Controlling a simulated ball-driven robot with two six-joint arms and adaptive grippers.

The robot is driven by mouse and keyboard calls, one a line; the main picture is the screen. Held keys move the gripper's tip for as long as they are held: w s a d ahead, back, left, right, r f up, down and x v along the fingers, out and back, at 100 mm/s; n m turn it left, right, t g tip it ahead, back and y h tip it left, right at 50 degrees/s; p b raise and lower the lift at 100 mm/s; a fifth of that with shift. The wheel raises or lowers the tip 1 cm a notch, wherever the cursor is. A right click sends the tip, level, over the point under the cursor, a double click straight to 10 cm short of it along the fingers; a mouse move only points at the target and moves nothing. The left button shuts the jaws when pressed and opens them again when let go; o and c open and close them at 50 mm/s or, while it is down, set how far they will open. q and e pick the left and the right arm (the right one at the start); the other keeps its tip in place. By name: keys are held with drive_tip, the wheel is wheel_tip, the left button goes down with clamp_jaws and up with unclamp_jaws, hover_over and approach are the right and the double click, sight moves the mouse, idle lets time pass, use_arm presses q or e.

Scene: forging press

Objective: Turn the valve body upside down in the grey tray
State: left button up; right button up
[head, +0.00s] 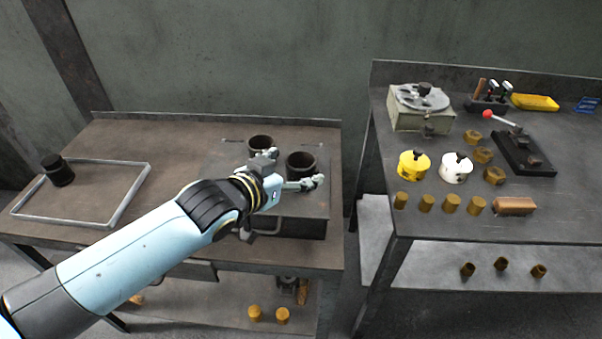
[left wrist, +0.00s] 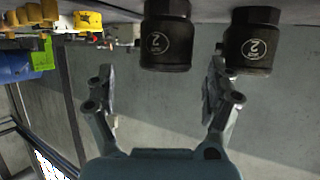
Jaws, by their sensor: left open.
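Two dark valve bodies stand on a dark plate on the left bench, a nearer one (head: 301,165) and a farther one (head: 260,143), open mouths up. In the left wrist view, which looks inverted, the nearer (left wrist: 166,38) and the farther (left wrist: 250,42) each show a hex end and a round label. My left gripper (head: 294,168) is open; its fingers straddle the line to the nearer body, and no grip shows. It also shows in the left wrist view (left wrist: 160,76). A third dark body (head: 57,171), narrower end up, stands at the back left of the grey tray (head: 130,197).
The grey tray is otherwise bare. The right bench (head: 450,221) holds a yellow pot (head: 413,166), a white pot (head: 455,168), several brass pieces and a red-knobbed lever tool (head: 505,122). A gap separates the benches.

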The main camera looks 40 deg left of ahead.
sight(307, 159)
use_arm(q)
drive_tip(key=x, duration=0.4)
drive_tip(key=shift+w+a+p, duration=0.3)
drive_tip(key=shift+w+p, duration=0.05)
drive_tip(key=shift+p, duration=0.05)
drive_tip(key=shift+s, duration=0.1)
drive_tip(key=shift+c, duration=0.2)
drive_tip(key=c, duration=1.3)
drive_tip(key=shift+c, duration=0.7)
drive_tip(key=shift+r, duration=0.1)
